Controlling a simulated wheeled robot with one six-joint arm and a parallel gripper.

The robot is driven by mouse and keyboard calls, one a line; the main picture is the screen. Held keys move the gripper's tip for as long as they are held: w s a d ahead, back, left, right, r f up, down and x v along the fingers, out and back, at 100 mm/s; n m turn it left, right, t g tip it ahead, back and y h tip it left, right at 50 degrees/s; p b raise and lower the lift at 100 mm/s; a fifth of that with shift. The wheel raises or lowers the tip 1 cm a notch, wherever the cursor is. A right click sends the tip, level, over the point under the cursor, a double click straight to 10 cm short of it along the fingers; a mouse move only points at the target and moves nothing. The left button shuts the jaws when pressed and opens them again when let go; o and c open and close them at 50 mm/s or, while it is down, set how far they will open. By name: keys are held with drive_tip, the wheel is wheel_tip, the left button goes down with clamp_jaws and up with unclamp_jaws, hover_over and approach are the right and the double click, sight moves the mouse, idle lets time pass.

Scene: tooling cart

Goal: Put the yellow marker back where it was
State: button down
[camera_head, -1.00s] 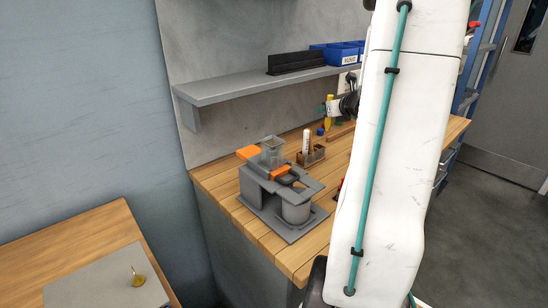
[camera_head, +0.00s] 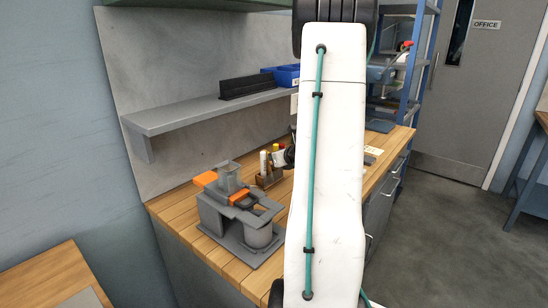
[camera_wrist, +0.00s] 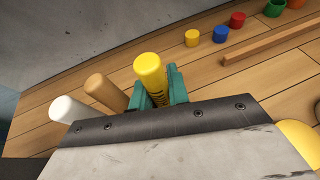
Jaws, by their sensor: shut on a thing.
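The yellow marker (camera_wrist: 150,72) is held between the teal fingers of my gripper (camera_wrist: 157,92), with its rounded yellow end toward the wrist camera. A tan marker (camera_wrist: 104,90) and a white marker (camera_wrist: 68,108) stand to its left in that view. In the head view, the yellow marker (camera_head: 276,149) shows just right of the white marker (camera_head: 263,162), at the small brown holder (camera_head: 268,181). My gripper (camera_head: 284,157) is partly hidden by my arm. The marker's lower end is hidden, so I cannot tell whether it is inside the holder.
A grey fixture (camera_head: 240,230) with orange parts stands on the wooden bench left of the holder. A grey shelf (camera_head: 190,112) runs above. Coloured caps, including a blue one (camera_wrist: 220,34) and a red one (camera_wrist: 237,19), lie near a wooden strip (camera_wrist: 270,42).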

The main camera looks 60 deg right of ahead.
drive_tip(key=shift+f, duration=0.15)
drive_tip(key=c, duration=1.6)
unclamp_jaws()
drive_tip(key=shift+s+r, duration=0.1)
drive_tip(key=shift+r, duration=0.1)
drive_tip(key=v, duration=1.1)
drive_tip(key=shift+s+a+r, duration=0.15)
drive_tip(key=shift+s, duration=0.2)
